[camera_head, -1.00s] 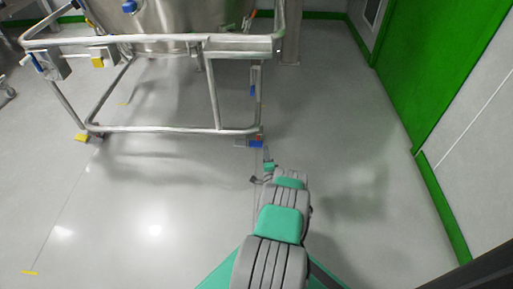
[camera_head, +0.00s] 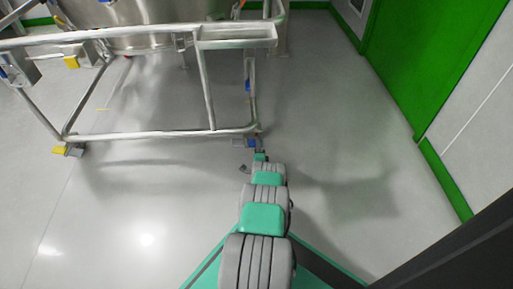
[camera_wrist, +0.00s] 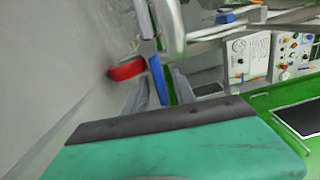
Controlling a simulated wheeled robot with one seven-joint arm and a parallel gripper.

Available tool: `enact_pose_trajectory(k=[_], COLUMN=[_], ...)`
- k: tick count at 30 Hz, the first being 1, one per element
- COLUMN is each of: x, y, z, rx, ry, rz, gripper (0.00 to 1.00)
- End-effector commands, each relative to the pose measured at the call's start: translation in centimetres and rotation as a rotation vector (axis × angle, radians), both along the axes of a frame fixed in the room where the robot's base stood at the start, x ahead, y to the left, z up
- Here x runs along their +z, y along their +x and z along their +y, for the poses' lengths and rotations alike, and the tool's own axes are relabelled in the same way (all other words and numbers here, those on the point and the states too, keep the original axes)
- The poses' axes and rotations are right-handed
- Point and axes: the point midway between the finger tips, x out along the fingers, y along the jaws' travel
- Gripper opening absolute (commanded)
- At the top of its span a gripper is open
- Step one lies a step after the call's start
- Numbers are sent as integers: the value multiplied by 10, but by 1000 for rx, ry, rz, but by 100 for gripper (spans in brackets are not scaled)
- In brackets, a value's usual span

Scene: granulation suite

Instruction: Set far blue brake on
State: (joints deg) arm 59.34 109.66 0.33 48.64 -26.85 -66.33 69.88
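A steel-framed wheeled vessel (camera_head: 140,134) stands ahead of me. At its near right corner is a blue brake (camera_head: 252,142), low by the floor. Another blue part (camera_head: 247,86) shows further back on the right side. In the wrist view a long blue bar (camera_wrist: 158,80) runs beside a red wheel (camera_wrist: 126,71). My gripper (camera_head: 258,152) is low, close to the near right corner. In the wrist view its two grey fingers (camera_wrist: 161,92) are apart, with the blue bar appearing between them. I cannot tell whether they touch it.
A yellow brake (camera_head: 60,150) is at the vessel's left front corner. A green door (camera_head: 425,60) and a wall with green skirting are on the right. Floor between the frame and the wall is free. A control panel (camera_wrist: 247,58) shows in the wrist view.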

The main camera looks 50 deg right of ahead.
Motion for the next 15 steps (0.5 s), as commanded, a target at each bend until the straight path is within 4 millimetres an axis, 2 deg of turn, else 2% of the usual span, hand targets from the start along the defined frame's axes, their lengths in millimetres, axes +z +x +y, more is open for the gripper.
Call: enact_pose_trajectory(k=[8,15], x=[1,1], y=[5,5], z=[-2,-1], rx=[3,4], ry=[1,1], rz=[0,0], gripper=[32,13])
